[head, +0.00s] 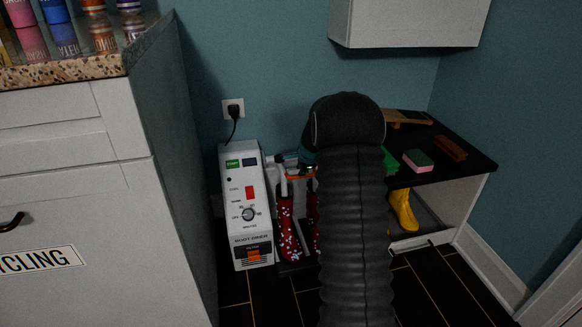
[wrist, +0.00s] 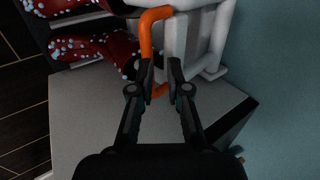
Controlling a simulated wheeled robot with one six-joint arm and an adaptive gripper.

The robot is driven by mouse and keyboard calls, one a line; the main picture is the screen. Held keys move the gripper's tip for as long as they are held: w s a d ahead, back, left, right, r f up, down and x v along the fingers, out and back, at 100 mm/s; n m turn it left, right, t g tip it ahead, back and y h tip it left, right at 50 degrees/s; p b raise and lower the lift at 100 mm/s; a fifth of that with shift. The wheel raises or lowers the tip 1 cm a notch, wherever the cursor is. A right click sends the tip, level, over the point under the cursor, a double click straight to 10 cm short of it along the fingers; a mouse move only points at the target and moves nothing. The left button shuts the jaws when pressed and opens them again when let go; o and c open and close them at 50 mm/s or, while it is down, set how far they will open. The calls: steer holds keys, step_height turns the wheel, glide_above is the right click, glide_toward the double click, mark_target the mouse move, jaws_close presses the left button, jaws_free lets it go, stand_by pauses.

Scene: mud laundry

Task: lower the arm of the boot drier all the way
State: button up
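The boot drier (head: 240,205) is a white box with a dial, a red switch and a lit green display, standing left of centre in the head view. Its white tubes and arm (wrist: 196,45) show at the top of the wrist view, with an orange handle (wrist: 147,36) on them. The handle also shows small in the head view (head: 298,177), partly hidden by my arm. My gripper (wrist: 162,72) is open, its fingertips apart over the handle. The left finger covers part of the handle's bar; I cannot tell whether it touches. Nothing is gripped between the fingers.
Red spotted boots (head: 287,225) stand beside the drier box. A black-topped bench (head: 455,172) on the right holds a sponge (head: 418,160) and brushes, with a yellow boot (head: 403,210) beneath. A cabinet (head: 100,200) stands close on the left. Dark tiled floor lies in front.

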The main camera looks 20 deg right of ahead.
steer(key=shift+o, duration=0.9)
steer(key=shift+s+d+f, duration=0.15)
steer(key=shift+s+d, duration=0.05)
steer(key=shift+d, duration=0.6)
steer(key=v, duration=1.1)
steer(key=shift+a+r, duration=0.35)
steer(key=shift+a, duration=0.05)
steer(key=shift+s, duration=0.1)
